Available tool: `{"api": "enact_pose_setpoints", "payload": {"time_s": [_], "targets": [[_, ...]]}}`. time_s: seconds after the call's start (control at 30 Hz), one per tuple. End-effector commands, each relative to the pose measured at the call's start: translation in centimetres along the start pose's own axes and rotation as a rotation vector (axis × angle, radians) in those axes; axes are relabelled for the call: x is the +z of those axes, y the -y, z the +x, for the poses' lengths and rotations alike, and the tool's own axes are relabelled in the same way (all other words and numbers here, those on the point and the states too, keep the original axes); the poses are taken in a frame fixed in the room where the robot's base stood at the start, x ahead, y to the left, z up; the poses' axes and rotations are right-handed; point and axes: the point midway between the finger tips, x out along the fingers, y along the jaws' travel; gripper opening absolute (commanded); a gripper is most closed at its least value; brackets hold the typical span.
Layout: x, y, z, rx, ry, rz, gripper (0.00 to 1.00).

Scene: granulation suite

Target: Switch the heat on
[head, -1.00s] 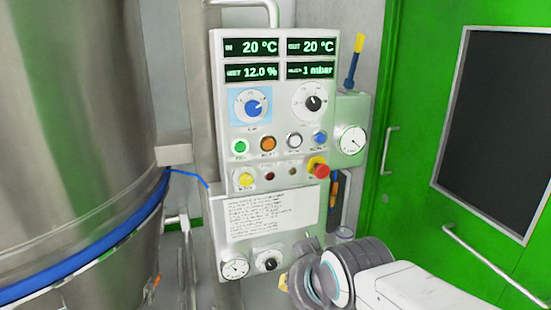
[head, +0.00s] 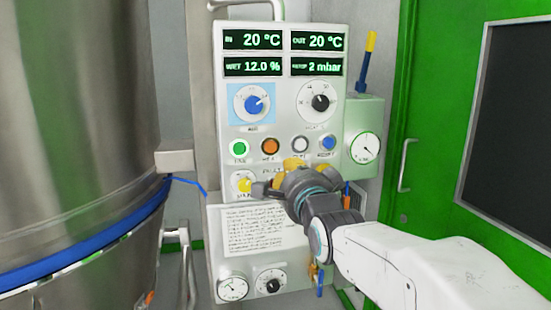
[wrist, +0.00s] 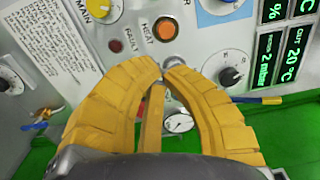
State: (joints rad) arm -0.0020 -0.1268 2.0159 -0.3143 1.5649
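The orange HEAT button (head: 270,146) sits in the button row of the white control panel (head: 232,205), between a green and a white button. It also shows in the wrist view (wrist: 165,29), just beyond my fingertips. My gripper (head: 288,168) is in front of the panel, a little below and right of the button. In the wrist view the yellow fingers (wrist: 162,68) are drawn together at the tips with nothing held. A gap seems to separate them from the button. I cannot tell whether the button is lit.
Above the buttons are a blue dial (head: 254,104), a black dial (head: 320,102) and displays reading 20 °C, 12.0 % and 2 mbar. A steel vessel (head: 75,130) stands left, a green door (head: 440,130) right.

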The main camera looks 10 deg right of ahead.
Motion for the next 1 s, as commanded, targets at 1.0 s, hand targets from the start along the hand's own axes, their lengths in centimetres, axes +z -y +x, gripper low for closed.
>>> {"api": "enact_pose_setpoints", "payload": {"time_s": [1.0], "targets": [[0.0,0.2,7.6,-0.002,0.0,0.006,0.0]]}}
